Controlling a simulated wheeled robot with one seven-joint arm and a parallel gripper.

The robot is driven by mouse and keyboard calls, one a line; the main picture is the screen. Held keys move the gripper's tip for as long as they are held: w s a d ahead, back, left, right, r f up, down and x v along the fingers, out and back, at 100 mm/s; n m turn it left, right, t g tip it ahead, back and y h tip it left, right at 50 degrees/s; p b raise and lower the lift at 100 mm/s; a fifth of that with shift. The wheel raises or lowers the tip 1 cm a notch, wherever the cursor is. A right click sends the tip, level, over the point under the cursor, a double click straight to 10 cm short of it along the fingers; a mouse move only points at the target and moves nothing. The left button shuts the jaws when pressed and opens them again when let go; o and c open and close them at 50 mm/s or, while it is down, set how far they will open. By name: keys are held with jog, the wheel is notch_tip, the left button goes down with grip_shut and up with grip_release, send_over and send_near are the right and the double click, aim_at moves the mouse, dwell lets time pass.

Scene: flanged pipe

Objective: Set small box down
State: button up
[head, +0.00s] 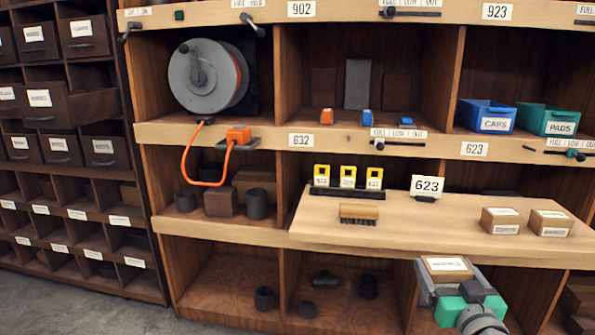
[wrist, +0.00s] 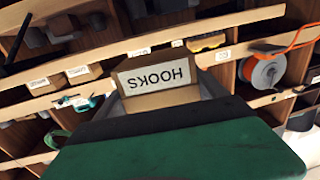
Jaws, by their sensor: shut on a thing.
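The small box (head: 446,267) is brown cardboard with a white label on top. It is between the grey fingers of my gripper (head: 449,279), at the lower right of the head view. In the wrist view the small box (wrist: 158,80) shows its label upside down, reading HOOKS. My gripper is shut on it. The box appears in front of the lower shelves, below the front edge of the pull-out wooden board (head: 400,232). I see nothing under the box, and its underside is hidden.
Two small labelled boxes (head: 500,221) (head: 549,223) stand at the right of the board. The board's middle, between brush and boxes, is clear.

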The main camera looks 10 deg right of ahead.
jog(key=w+a+f+n+y, duration=0.2)
jog(key=a+n+y, duration=0.15)
jog(key=a, duration=0.65)
jog(key=w+a+f+n+y, duration=0.15)
jog(key=a+y, duration=0.35)
jog(key=a, duration=0.5)
jog(key=w+r+p, duration=0.1)
jog(key=r+p, duration=0.7)
jog(key=p, duration=0.6)
jog(key=w+r+p, duration=0.2)
jog(key=r+p, duration=0.6)
jog(key=p, duration=0.6)
jog(key=shift+w+a+g+p, duration=0.3)
jog(key=shift+a+p, duration=0.1)
jog(key=shift+a, duration=0.05)
jog(key=shift+f, duration=0.1)
